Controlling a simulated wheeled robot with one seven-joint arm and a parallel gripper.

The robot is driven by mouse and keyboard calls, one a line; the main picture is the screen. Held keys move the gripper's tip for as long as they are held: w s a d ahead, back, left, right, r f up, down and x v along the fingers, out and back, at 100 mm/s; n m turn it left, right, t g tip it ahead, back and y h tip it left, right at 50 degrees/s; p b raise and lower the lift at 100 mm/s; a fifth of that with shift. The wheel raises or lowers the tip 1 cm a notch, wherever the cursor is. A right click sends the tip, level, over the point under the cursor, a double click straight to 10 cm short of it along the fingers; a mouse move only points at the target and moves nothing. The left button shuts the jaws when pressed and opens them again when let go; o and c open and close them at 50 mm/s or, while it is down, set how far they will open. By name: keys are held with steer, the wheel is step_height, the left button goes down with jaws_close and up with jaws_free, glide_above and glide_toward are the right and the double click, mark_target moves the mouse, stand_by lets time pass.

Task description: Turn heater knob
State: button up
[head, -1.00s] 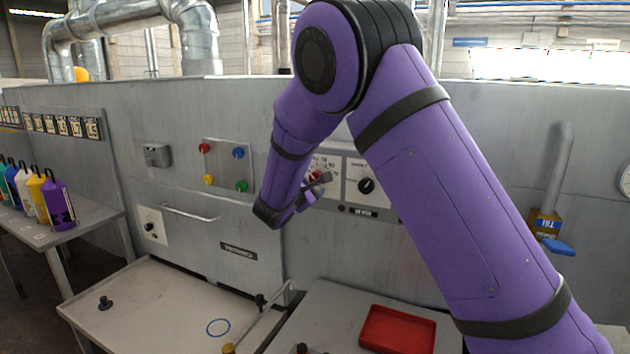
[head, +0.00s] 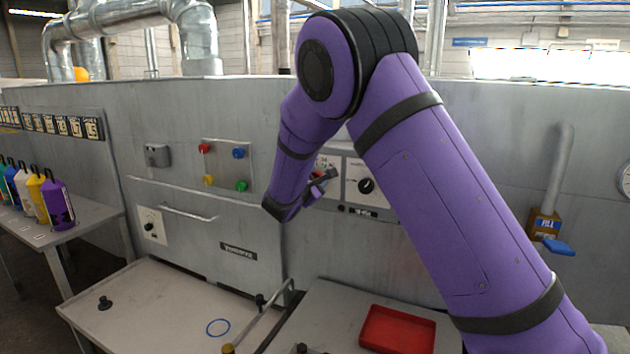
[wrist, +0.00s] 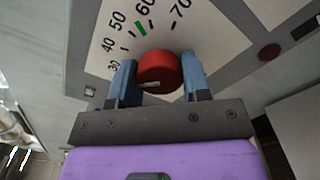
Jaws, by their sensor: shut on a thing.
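The red heater knob (wrist: 160,72) sits on a white dial plate (wrist: 210,40) in the wrist view. Dial numbers from 30 to 70 curve around its far side, with a green mark (wrist: 140,27) near 60. A pale line on the knob points left, toward the low end of the scale. My gripper (wrist: 159,76) is shut on the knob, with one blue finger on each side. In the head view my gripper (head: 322,184) is at the wall panel, and my wrist hides much of the dial.
A black knob (head: 366,185) on a white plate is just right of my gripper. A panel of coloured buttons (head: 226,167) is to the left. Below are a handle (head: 188,212), a red tray (head: 397,330) and a bench with a blue ring (head: 218,327). Bottles (head: 57,204) stand far left.

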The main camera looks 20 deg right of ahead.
steer(key=m, duration=1)
steer(key=shift+m, duration=0.4)
steer(key=shift+f+m, duration=0.1)
steer(key=shift+m, duration=1.8)
steer(key=o, duration=0.9)
steer(key=shift+s+a, duration=0.1)
steer(key=v, duration=1)
steer(key=shift+s+a, duration=0.15)
steer(key=shift+s, duration=0.1)
